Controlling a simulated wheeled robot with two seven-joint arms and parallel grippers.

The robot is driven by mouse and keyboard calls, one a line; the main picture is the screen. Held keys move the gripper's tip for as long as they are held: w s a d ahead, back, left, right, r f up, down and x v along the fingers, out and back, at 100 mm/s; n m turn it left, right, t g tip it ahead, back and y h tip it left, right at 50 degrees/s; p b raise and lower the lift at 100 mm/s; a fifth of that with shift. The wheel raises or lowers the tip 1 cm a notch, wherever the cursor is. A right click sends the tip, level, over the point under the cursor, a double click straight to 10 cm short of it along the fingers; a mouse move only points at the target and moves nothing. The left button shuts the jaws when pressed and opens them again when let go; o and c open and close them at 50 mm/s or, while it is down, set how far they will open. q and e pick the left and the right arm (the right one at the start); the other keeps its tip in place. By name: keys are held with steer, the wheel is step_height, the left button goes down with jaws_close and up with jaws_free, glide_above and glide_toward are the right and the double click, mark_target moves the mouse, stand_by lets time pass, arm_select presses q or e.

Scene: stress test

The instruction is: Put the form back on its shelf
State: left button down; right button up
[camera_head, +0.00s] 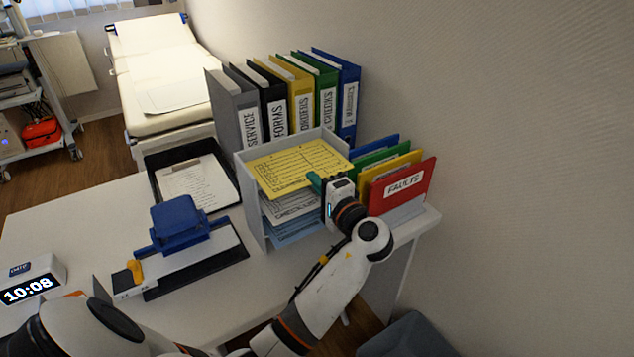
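The yellow form (292,166) is a printed sheet at the top level of the grey shelf unit (249,213). I cannot tell whether it rests fully on that level or is slightly above it. White sheets (290,205) lie on the level below, and blue sheets (296,229) on the lowest level. My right gripper is not in view.
Upright binders (275,111) stand behind the shelf unit. A red folder (402,187) and other coloured folders stand close to its right, beside my wrist. A black tray (154,184) with a clipboard, a blue punch (180,222) and a clock (32,281) are to the left.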

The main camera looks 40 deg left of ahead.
arm_select(q)
steer(key=shift+a, duration=0.2)
stand_by(0.3)
steer(key=c, duration=1.6)
jaws_free()
steer(key=shift+d, duration=0.1)
steer(key=b+v, duration=0.1)
steer(key=v, duration=1)
steer(key=shift+s+d+b, duration=0.15)
steer(key=shift+d+b, duration=0.25)
